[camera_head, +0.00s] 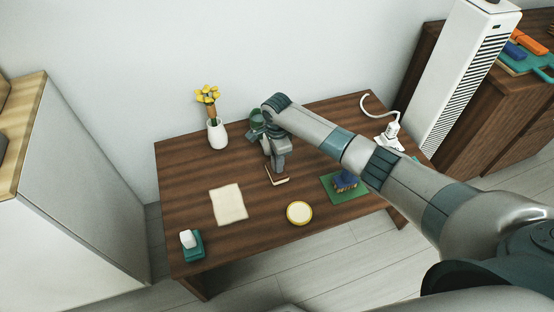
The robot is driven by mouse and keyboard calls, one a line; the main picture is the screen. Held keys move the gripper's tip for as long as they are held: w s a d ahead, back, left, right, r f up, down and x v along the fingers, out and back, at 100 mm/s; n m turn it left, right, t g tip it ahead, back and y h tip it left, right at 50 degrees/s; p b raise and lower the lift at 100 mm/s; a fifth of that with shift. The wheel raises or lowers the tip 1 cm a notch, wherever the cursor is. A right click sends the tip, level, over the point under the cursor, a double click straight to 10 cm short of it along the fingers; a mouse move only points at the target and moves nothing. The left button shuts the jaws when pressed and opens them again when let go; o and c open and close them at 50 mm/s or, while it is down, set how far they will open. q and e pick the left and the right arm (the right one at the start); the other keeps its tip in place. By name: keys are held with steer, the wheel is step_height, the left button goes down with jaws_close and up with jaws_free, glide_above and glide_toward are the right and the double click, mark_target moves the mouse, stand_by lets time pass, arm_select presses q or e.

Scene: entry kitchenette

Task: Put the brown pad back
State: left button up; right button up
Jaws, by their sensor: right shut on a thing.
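My right gripper (277,170) reaches in from the right and points down over the middle of the wooden table (185,180). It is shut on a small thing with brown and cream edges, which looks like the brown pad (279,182). The fingers hide part of the pad. I cannot tell whether the pad touches the table top. My left gripper is not in view.
A beige cloth (228,204), a teal-based white item (190,244), a round yellow-rimmed dish (299,213) and a green mat with a blue thing (349,193) surround the gripper.

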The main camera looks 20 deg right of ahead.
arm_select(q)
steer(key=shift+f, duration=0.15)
arm_select(e)
steer(key=shift+f, duration=0.25)
steer(key=o, duration=1)
steer(key=shift+c, duration=0.2)
arm_select(q)
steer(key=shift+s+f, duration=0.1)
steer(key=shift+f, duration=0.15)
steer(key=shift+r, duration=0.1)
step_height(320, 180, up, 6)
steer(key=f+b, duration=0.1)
steer(key=b, duration=0.1)
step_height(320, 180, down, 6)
steer(key=p, duration=0.2)
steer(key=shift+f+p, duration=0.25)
steer(key=shift+p, duration=0.05)
arm_select(e)
step_height(320, 180, up, 18)
steer(key=shift+s+a+f, duration=0.2)
steer(key=shift+a, duration=0.1)
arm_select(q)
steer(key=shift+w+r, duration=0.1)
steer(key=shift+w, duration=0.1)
arm_select(e)
steer(key=shift+f, duration=0.1)
